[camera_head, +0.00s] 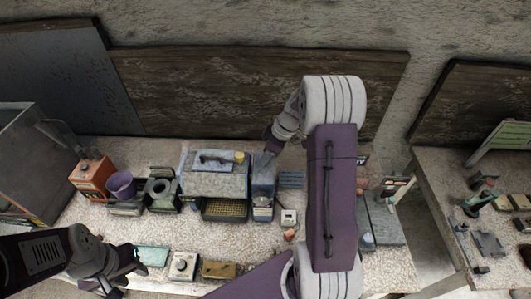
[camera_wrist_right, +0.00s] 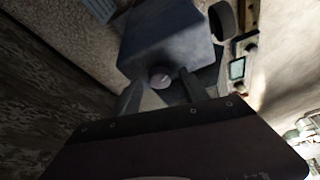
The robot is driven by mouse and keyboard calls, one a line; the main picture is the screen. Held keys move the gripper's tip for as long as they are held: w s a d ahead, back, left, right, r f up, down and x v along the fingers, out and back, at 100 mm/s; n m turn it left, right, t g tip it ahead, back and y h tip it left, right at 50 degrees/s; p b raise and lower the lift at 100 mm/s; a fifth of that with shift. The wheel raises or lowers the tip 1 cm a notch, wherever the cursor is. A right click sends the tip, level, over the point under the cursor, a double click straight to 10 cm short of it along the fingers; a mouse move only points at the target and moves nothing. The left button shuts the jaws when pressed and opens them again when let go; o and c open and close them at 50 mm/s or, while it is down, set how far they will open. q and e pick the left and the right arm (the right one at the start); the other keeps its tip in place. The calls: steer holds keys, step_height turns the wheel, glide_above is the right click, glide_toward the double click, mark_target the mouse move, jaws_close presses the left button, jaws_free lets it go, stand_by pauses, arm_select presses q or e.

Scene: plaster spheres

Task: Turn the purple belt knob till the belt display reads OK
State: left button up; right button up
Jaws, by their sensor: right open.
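A round grey-purple knob (camera_wrist_right: 160,78) sits on the face of a dark grey box (camera_wrist_right: 165,35) in the right wrist view. My right gripper (camera_wrist_right: 160,92) is open, with one finger on each side of the knob; I cannot tell whether they touch it. In the head view a tall blue-grey box (camera_head: 262,187) stands below my right gripper (camera_head: 270,147), and its knob is not clear there. A small screen (camera_wrist_right: 237,68) shows in the wrist view; its reading is too small to tell. My left gripper (camera_head: 128,274) appears open and empty near the table's front left.
An orange box (camera_head: 92,177), a purple cup (camera_head: 122,185) and a grey case (camera_head: 215,182) stand on the speckled table. A dial box (camera_head: 183,266) and a brown box (camera_head: 219,270) lie in front. My right arm hides part of the table's right side.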

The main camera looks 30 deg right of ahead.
steer(key=shift+s+d, duration=0.1)
steer(key=shift+c, duration=0.6)
jaws_close()
